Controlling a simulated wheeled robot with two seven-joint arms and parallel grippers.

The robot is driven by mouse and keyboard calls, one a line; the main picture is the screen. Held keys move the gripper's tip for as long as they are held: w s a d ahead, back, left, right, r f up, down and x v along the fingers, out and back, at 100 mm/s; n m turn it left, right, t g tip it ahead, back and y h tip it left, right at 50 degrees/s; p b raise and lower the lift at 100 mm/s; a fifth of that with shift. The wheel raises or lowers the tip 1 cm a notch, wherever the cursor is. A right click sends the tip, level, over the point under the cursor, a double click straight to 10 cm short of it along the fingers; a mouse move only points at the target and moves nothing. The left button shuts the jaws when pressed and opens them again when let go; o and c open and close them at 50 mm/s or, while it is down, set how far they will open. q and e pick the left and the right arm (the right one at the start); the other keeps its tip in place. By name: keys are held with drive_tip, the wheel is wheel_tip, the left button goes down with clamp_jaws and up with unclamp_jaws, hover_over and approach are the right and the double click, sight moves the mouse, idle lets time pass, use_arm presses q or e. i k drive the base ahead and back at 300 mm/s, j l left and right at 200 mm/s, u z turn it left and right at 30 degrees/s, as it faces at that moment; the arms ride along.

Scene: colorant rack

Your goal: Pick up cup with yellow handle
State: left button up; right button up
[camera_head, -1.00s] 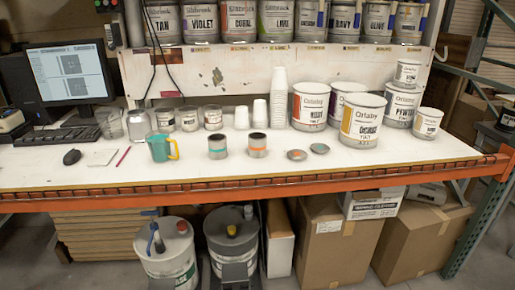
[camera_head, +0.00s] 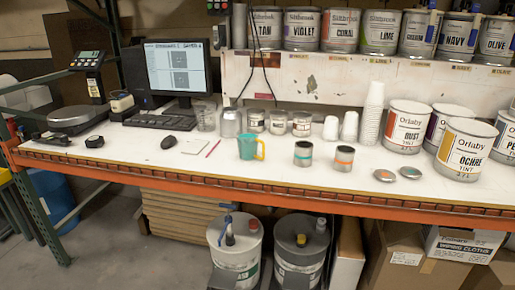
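A teal cup with a yellow handle (camera_head: 247,147) stands upright on the white workbench (camera_head: 220,183), left of two small dark-topped cans. Its yellow handle is on its right side. Neither of my grippers is in view, and nothing touches the cup.
Two small cans (camera_head: 303,153) (camera_head: 344,158) and two flat lids (camera_head: 384,175) (camera_head: 410,173) lie to the right. Small jars (camera_head: 278,122) stand behind the cup. A red pencil (camera_head: 213,149) and mouse (camera_head: 169,140) lie left. The orange front edge (camera_head: 200,192) is clear.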

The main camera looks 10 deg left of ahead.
sight(247, 139)
drive_tip(key=i+j, duration=0.2)
drive_tip(key=i, duration=0.35)
drive_tip(key=i+j, duration=0.25)
drive_tip(key=i, duration=0.25)
drive_tip(key=u, duration=0.05)
